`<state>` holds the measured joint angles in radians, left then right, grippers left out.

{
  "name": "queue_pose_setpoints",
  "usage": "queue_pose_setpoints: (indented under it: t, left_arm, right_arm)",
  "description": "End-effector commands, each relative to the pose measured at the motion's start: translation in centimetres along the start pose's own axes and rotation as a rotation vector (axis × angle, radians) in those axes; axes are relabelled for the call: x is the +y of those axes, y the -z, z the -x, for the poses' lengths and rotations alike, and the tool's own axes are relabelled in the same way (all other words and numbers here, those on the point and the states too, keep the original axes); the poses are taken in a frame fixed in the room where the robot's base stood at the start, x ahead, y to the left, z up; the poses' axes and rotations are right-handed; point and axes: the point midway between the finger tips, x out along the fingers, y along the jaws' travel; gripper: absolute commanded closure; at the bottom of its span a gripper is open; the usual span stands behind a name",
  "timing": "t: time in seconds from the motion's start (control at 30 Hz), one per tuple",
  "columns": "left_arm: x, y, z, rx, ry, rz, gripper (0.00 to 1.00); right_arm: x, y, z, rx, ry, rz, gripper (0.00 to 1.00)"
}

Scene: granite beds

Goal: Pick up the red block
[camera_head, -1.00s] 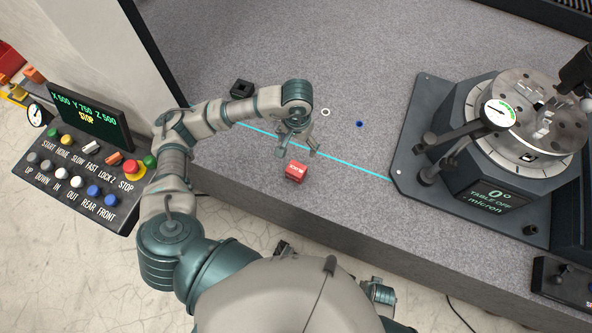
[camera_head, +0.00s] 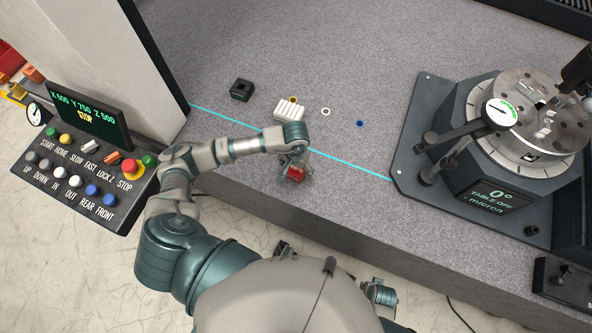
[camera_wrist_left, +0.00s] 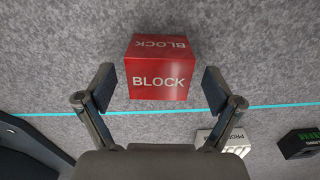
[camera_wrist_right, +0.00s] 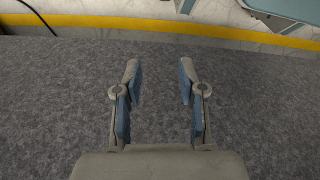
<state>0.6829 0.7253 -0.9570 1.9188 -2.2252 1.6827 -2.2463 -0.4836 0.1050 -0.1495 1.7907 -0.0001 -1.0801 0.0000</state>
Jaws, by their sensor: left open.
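The red block (camera_head: 296,174) sits on the granite bed near its front edge, partly hidden by my left gripper (camera_head: 294,169) in the head view. In the left wrist view the red block (camera_wrist_left: 160,68), lettered BLOCK, stands between and a little beyond the two open fingers of my left gripper (camera_wrist_left: 160,88). Gaps show on both sides, so the fingers seem apart from it. My right gripper (camera_wrist_right: 160,80) is open and empty over bare granite in the right wrist view; its fingers are not clear in the head view.
A white ribbed block (camera_head: 289,109), a black block (camera_head: 241,89), a white ring (camera_head: 325,112) and a blue ring (camera_head: 360,124) lie behind a cyan line (camera_head: 350,162). A rotary table (camera_head: 480,150) stands at right, a button panel (camera_head: 85,170) at left.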

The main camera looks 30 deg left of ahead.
Motion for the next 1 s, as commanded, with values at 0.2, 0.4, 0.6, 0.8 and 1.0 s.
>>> queue_pose_setpoints:
  t: [0.2, 0.4, 0.6, 0.8, 1.0]
  left_arm:
    - [0.0, 0.0, -0.9, 0.001, -0.001, 0.000, 0.08]
    - [0.0, 0.0, -0.8, 0.001, -0.001, 0.000, 0.31]
    - [0.0, 0.0, -0.8, 0.001, -0.001, 0.000, 0.81]
    - [0.0, 0.1, -0.8, 0.002, -0.001, 0.000, 0.95]
    - [0.0, 0.1, -0.4, 0.003, 0.000, 0.000, 0.95]
  right_arm:
    - [0.1, 0.8, 0.5, 0.016, -0.001, 0.000, 0.60]
    - [0.2, 1.4, 0.7, 0.027, -0.003, 0.000, 0.60]
    - [0.2, 1.3, 0.6, 0.023, -0.003, 0.000, 0.60]
    - [0.2, 1.0, 0.4, 0.017, -0.003, 0.000, 0.60]
    - [0.1, 0.5, 0.3, 0.008, -0.001, 0.000, 0.60]
